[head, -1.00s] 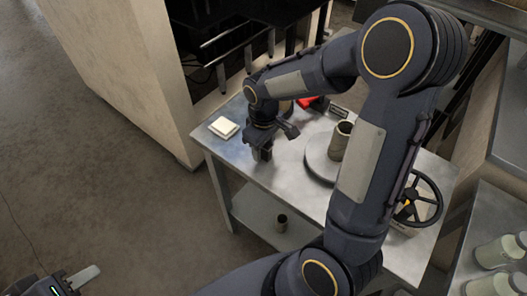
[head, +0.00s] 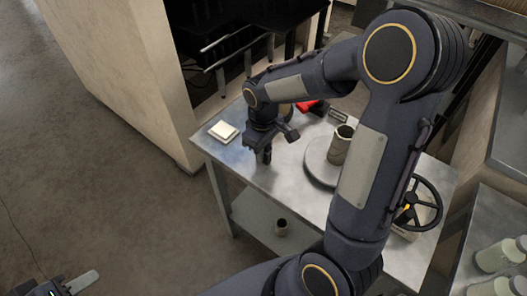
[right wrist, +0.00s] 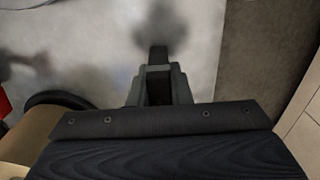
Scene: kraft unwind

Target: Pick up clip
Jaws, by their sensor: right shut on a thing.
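My right gripper (head: 264,156) points down over the left part of the metal table (head: 293,180). In the right wrist view, its dark fingers (right wrist: 158,80) are shut on a small dark piece, which I take to be the clip (right wrist: 158,56). The clip juts out past the fingertips, with a blurred dark shadow or reflection on the grey tabletop beyond it. The clip's full shape is hidden by the fingers. My left gripper (head: 80,283) is at the bottom left corner, away from the table, partly cut off by the frame edge; its opening is unclear.
A white pad (head: 223,131) lies at the table's left corner. A cardboard core (head: 340,145) stands on a round grey plate (head: 318,161), right of the gripper. A red thing (head: 306,106) is behind. A black handwheel (head: 431,203) is at the right. A cup (head: 281,227) stands on the lower shelf.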

